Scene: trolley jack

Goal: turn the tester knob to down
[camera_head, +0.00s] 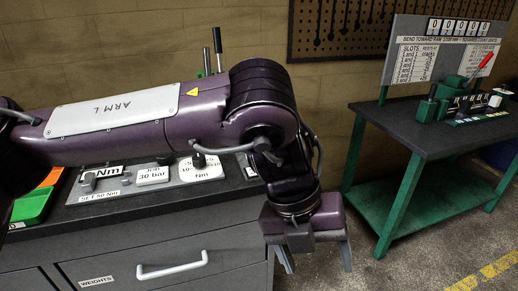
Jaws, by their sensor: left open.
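My left arm, purple and labelled "ARM L", comes in from the left and crosses in front of the workbench. My left gripper (316,258) points down at the bench's right end, its two fingers apart with nothing between them. A panel of labelled plates lies on the bench top, partly hidden by my arm. On it stand a black knob (198,160) by a plate reading "Nm" and a small grey knob or fitting (89,180) by "SET 50 Nm". I cannot tell which is the tester knob or which way it points. The gripper is right of both, touching neither. My right gripper is not in view.
The grey workbench (235,213) has a drawer with a white handle (172,267) marked "WEIGHTS". Green and orange bins (35,204) sit at its left. A green-legged table (403,130) with a sign board (447,50) stands at right. Floor between is clear.

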